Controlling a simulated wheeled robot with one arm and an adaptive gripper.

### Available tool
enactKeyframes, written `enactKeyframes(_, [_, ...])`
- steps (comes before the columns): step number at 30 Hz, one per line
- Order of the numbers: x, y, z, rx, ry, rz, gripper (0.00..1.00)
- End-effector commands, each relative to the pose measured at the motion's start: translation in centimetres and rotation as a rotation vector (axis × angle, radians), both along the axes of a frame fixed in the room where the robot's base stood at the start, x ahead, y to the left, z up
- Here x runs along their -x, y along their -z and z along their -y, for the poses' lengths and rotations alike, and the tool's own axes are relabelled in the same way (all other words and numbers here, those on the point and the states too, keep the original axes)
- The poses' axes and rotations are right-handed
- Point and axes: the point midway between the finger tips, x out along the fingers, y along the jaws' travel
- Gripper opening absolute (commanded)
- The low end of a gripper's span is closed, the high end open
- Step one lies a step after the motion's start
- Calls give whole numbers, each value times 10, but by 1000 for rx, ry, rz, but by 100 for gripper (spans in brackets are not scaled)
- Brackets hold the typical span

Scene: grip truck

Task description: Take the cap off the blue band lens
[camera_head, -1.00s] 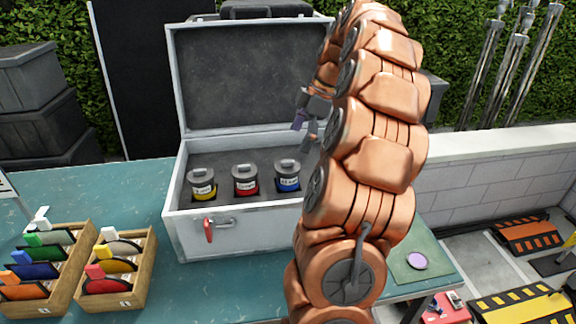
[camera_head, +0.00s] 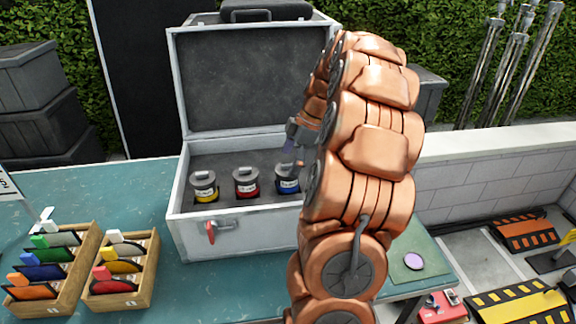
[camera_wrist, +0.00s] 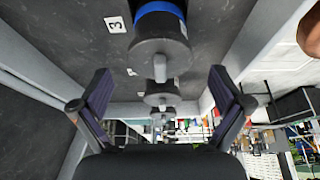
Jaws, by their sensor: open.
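The blue band lens (camera_head: 285,187) stands at the right of a row of three in the open case (camera_head: 240,237). In the wrist view its blue band (camera_wrist: 160,9) shows at the top, with the dark round cap (camera_wrist: 143,48) and its upright tab facing my camera. My gripper (camera_wrist: 161,78) is open, one purple-padded finger on each side of the tab, with clear gaps and nothing held. In the head view my gripper (camera_head: 290,157) is just above this lens and partly hides its top; my arm hides the case's right side.
Yellow (camera_head: 204,186) and red (camera_head: 246,183) band lenses stand to the left in the case. The case's lid (camera_head: 250,80) stands open behind. Two wooden racks (camera_head: 148,285) of coloured pieces are at the left. A lilac disc (camera_head: 413,261) lies on a green mat at the right.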

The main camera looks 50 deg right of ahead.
Motion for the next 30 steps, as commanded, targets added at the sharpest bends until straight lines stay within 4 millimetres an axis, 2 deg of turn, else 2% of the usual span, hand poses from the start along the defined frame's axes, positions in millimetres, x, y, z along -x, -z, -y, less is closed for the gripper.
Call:
enactKeyframes(8, [0,3,-1,-1,0,-1,99])
enactKeyframes(22, [0,2,-1,0,-1,0,50])
enactKeyframes(30, [0,2,-1,0,-1,0,48])
